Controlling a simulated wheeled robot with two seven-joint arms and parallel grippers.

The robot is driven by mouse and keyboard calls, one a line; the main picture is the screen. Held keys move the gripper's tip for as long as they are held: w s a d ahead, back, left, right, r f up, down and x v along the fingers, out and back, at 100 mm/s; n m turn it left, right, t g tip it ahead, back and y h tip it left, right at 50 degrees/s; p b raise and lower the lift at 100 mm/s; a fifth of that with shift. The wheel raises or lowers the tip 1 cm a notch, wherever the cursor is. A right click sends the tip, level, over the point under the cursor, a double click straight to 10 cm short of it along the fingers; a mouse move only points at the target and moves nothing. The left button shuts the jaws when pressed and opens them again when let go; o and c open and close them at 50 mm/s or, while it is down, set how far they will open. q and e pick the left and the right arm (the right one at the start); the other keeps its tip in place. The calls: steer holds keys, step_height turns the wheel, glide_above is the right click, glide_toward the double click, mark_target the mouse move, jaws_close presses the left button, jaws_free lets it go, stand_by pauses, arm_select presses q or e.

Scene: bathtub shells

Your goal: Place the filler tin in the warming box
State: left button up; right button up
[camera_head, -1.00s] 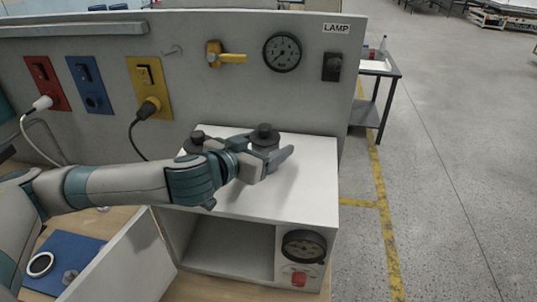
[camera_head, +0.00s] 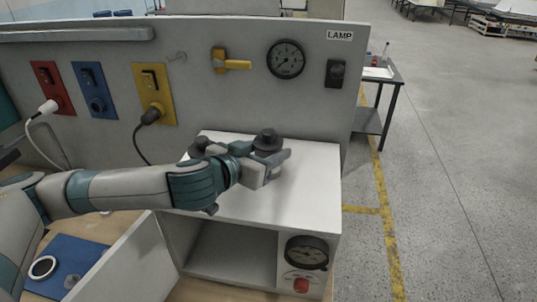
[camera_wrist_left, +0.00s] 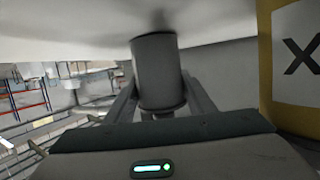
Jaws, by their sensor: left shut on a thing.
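The warming box (camera_head: 235,205) is a white box with its door (camera_head: 128,262) swung open to the left. The visible part of its inside looks empty. My left gripper (camera_head: 267,160) is above the box's top, shut on a dark grey cylinder with a knobbed top (camera_head: 267,141). In the left wrist view, the grey cylinder (camera_wrist_left: 157,75) stands between the fingers (camera_wrist_left: 160,105). No label shows on it, so I cannot tell whether it is the filler tin. A second dark knobbed piece (camera_head: 200,144) is partly hidden behind my wrist. My right gripper is not in view.
A dial (camera_head: 306,252) and red knob (camera_head: 301,285) are on the box's front right. A grey panel (camera_head: 215,95) with sockets, a gauge and a LAMP switch stands behind. A blue mat (camera_head: 62,262) lies front left. A yellow thing marked X (camera_wrist_left: 290,60) is close at right in the wrist view.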

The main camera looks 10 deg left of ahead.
mark_target(264, 139)
arm_select(q)
steer(key=shift+r+b, duration=0.3)
steer(key=shift+r, duration=0.3)
step_height(264, 139, up, 2)
steer(key=shift+r+b, duration=0.25)
steer(key=shift+b, duration=0.4)
steer(key=s+d+r+b, duration=0.4)
steer(key=d+r, duration=0.3)
steer(key=d, duration=0.4)
steer(key=shift+r, duration=0.15)
steer(key=shift+s, duration=0.2)
